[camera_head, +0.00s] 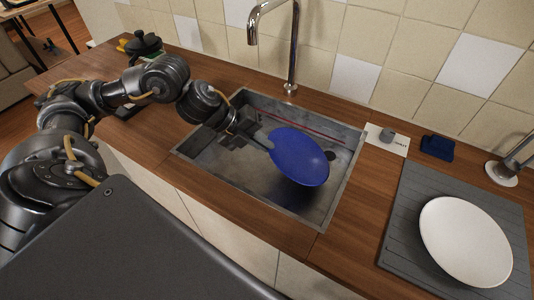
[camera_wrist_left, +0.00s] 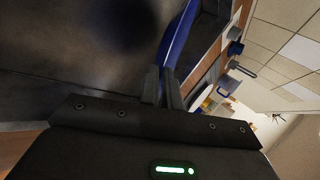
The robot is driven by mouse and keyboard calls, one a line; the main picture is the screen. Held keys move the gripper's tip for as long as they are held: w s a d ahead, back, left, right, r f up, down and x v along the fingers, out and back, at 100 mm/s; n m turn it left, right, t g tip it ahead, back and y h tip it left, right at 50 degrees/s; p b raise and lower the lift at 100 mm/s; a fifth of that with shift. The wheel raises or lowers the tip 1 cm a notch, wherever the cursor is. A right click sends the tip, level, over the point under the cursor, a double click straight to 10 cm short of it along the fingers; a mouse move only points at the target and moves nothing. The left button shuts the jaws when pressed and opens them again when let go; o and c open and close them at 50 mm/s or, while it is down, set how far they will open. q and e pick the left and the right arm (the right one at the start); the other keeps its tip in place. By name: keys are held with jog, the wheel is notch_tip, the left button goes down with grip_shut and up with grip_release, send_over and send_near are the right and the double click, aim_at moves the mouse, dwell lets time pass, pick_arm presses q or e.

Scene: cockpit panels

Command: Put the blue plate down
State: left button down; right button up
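The blue plate (camera_head: 298,157) is held tilted over the metal sink (camera_head: 335,190) in the head view. My left gripper (camera_head: 264,141) is shut on the plate's left edge. In the left wrist view the fingers (camera_wrist_left: 163,88) are close together at the blue rim of the plate (camera_wrist_left: 180,35). I cannot tell from these frames whether the plate's lower edge touches the sink. My right gripper is not in view.
A white plate (camera_head: 465,241) lies on a grey draining mat (camera_head: 405,225) at the right. Dark pots (camera_head: 143,44) stand at the back left.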

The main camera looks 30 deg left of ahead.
pick_arm(q)
jog(key=shift+w+d+f, duration=0.1)
jog(key=shift+w+f, duration=0.2)
jog(key=shift+f, duration=0.05)
jog(key=f, duration=0.4)
jog(key=shift+w+d, duration=0.1)
jog(key=shift+w, duration=0.2)
jog(key=c, duration=1.6)
grip_release()
jog(key=shift+r, duration=0.15)
